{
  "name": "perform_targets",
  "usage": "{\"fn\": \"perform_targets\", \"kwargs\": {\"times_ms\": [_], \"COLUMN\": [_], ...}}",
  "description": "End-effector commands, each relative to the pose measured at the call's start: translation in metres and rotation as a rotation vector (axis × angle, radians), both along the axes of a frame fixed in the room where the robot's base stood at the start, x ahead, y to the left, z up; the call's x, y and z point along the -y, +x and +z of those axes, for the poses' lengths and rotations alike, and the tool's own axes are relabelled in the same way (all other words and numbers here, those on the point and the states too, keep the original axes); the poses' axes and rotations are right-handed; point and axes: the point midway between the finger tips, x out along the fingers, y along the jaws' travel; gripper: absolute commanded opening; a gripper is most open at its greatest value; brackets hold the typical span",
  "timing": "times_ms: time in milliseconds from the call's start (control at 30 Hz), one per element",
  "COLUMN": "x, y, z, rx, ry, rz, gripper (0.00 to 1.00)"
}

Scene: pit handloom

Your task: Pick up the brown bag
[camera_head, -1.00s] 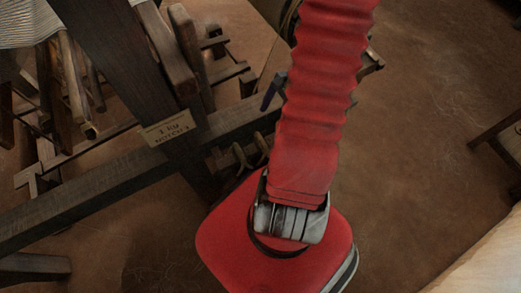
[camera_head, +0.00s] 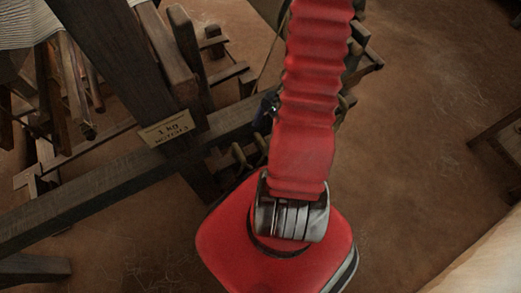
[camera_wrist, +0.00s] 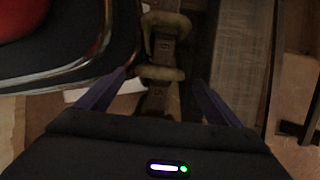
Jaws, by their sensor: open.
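I cannot make out a brown bag for certain in either view. My gripper shows in the wrist view (camera_wrist: 161,76), its two purple fingers apart with no object held between them. Ahead of the fingers are rope-like tan loops (camera_wrist: 165,73) around a narrow wooden piece; I cannot tell whether they belong to a bag. In the head view my red arm hides most of the gripper, and only a dark bluish part shows left of the arm, above the loom's beam.
The dark wooden loom frame (camera_head: 95,190) fills the left, with a small lettered sign (camera_head: 167,128) on it. A dark wooden piece of furniture (camera_head: 495,135) stands at the right edge. A pale surface (camera_head: 485,262) is at the lower right. Brown floor (camera_head: 425,100) right of my arm is open.

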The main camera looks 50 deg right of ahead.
Motion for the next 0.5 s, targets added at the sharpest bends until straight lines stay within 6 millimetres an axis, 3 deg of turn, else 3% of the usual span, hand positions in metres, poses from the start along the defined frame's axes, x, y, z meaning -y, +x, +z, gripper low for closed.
{"fn": "perform_targets", "kwargs": {"times_ms": [233,500], "x": [-0.004,-0.016], "y": [0.000,0.003], "z": [-0.007,-0.033], "rx": [-0.001,-0.002], "ry": [0.002,0.003], "rz": [0.002,0.002], "gripper": [0.88,0.88]}}
